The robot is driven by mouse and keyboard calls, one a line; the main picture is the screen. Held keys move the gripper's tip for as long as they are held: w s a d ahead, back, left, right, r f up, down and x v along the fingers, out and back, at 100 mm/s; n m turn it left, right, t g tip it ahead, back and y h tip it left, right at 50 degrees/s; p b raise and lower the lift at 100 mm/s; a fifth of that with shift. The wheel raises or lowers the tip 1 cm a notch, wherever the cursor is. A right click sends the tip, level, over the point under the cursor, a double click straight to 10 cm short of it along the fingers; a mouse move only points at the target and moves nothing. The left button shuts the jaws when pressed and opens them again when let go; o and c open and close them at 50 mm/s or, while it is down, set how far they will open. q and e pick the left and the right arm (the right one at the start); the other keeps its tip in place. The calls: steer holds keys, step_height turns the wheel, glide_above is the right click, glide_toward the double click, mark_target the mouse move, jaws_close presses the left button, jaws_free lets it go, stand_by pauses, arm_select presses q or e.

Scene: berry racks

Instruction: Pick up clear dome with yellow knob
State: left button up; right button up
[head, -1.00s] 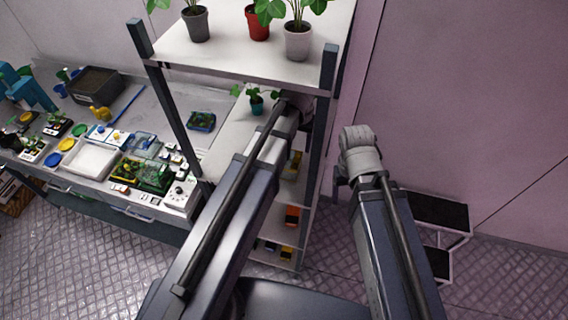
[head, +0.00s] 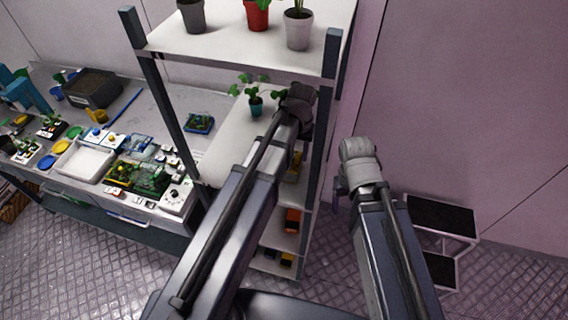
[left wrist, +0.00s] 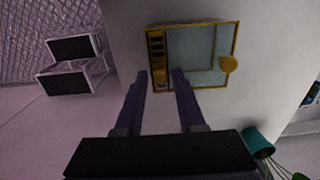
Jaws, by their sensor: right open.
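In the left wrist view, a clear, roughly square cover with a yellow frame (left wrist: 195,48) and a round yellow knob (left wrist: 228,64) sits on a white shelf. It appears to be the dome. My left gripper (left wrist: 160,75) is open, its two fingers apart and pointing at the frame's near-left edge; I cannot tell whether they touch it. In the head view my left gripper's end (head: 298,103) is over the middle shelf, right of a teal pot, and my arm hides the dome's place. My right gripper (head: 345,188) is low, right of the rack, its fingers mostly hidden.
The teal pot (head: 256,106) with a plant stands close to my left gripper; it also shows in the left wrist view (left wrist: 258,140). A rack post (head: 322,140) stands just right of that gripper. The top shelf (head: 240,54) holds potted plants. A step stool (head: 440,218) stands at right.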

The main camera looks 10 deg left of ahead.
arm_select(q)
jaws_close()
stand_by(1.0)
